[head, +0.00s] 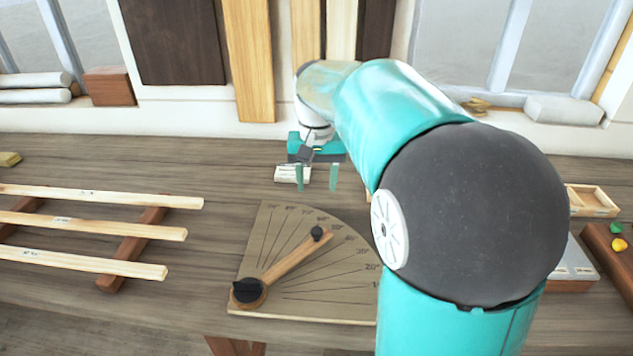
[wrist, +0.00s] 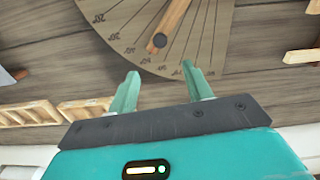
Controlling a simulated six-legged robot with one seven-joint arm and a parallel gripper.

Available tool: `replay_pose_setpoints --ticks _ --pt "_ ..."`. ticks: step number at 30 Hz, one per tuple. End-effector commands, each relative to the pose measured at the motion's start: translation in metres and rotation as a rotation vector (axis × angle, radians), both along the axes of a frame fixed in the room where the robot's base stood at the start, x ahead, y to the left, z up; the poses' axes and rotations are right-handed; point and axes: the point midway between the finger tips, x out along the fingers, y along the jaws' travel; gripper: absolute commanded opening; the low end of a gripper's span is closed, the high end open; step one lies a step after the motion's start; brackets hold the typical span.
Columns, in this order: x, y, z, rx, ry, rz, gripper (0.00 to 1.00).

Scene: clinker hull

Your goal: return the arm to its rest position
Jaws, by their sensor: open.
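My gripper (head: 317,178) is open and empty, its two green fingers apart with nothing between them. In the head view it hangs above the back of the workbench (head: 130,165), with my teal arm reaching out from the right front. The wrist view also shows my gripper (wrist: 156,90), with a protractor board (wrist: 110,20) beyond its fingertips. In the head view this fan-shaped board lies in front of the gripper, with a wooden pointer arm (head: 290,262) on it. My arm hides part of the board's right side.
Several pale wooden strips (head: 90,228) lie across brown supports at left. A small white labelled block (head: 291,174) sits close to the gripper. A wooden compartment tray (head: 592,199) and a brown board with small coloured pieces (head: 612,250) are at right. Windows and a sill line the back.

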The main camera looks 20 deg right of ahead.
Motion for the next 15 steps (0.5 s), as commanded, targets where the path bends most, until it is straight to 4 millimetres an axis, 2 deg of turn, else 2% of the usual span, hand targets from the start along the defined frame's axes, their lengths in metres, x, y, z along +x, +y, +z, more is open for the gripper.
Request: replay_pose_setpoints --ticks 9,11,15 --pt "-0.004 0.003 0.002 0.0 -0.009 0.008 0.5" --pt "-0.01 0.007 0.006 -0.001 -0.027 0.022 0.5" --pt "-0.038 0.025 0.016 -0.004 -0.094 0.081 0.5"
